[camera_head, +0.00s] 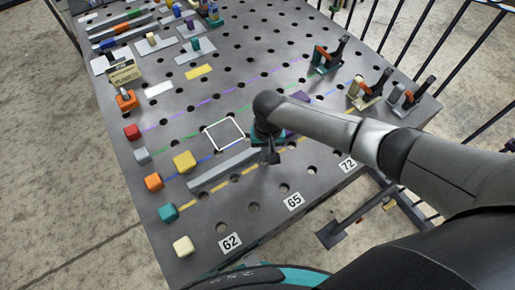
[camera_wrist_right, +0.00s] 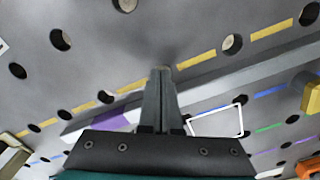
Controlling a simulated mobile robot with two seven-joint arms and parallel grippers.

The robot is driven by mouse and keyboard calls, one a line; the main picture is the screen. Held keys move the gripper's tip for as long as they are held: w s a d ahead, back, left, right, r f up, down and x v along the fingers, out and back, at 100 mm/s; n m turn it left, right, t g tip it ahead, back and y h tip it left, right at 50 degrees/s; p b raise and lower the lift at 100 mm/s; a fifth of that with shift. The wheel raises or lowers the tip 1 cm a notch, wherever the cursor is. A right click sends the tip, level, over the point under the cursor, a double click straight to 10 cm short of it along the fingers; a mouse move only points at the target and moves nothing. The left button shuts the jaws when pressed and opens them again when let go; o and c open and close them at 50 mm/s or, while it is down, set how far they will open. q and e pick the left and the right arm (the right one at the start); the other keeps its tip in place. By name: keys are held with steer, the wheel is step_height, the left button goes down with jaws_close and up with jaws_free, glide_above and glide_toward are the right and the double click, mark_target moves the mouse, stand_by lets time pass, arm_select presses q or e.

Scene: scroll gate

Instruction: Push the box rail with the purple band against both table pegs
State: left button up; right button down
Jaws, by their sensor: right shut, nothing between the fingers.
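The grey box rail (camera_head: 222,169) lies at a slant on the perforated table, its middle hidden behind my right arm. Its purple band (camera_head: 299,96) shows at the far right end, beyond the arm. The rail (camera_wrist_right: 240,75) and the band (camera_wrist_right: 106,121) also show in the right wrist view. My right gripper (camera_head: 269,160) points down with its fingers shut and empty. The fingertips (camera_wrist_right: 161,72) are beside the rail, on its yellow dashed line side; whether they touch it I cannot tell. I cannot make out the table pegs clearly. My left gripper is not in view.
A white square outline (camera_head: 225,133) is marked on the table (camera_head: 213,222) behind the rail. A yellow block (camera_head: 184,161) stands near its left end. Several coloured blocks line the left edge. Toggle clamps (camera_head: 328,55) stand at the right. Other rails (camera_head: 118,33) lie at the back left.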

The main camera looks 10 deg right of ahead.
steer(key=shift+f+b, duration=0.35)
steer(key=shift+f, duration=0.3)
steer(key=shift+r+p, duration=0.3)
steer(key=shift+p, duration=0.25)
steer(key=shift+w+f, duration=0.1)
steer(key=shift+w, duration=0.05)
stand_by(0.5)
steer(key=shift+w+a+b, duration=0.35)
steer(key=shift+w+b, duration=0.35)
steer(key=shift+w, duration=0.2)
steer(key=shift+w+a+b, duration=0.3)
steer(key=shift+w+b, duration=0.45)
steer(key=shift+w, duration=0.1)
steer(key=shift+w+a+b, duration=0.35)
steer(key=shift+w+b, duration=0.35)
steer(key=shift+w, duration=0.2)
steer(key=shift+r, duration=0.2)
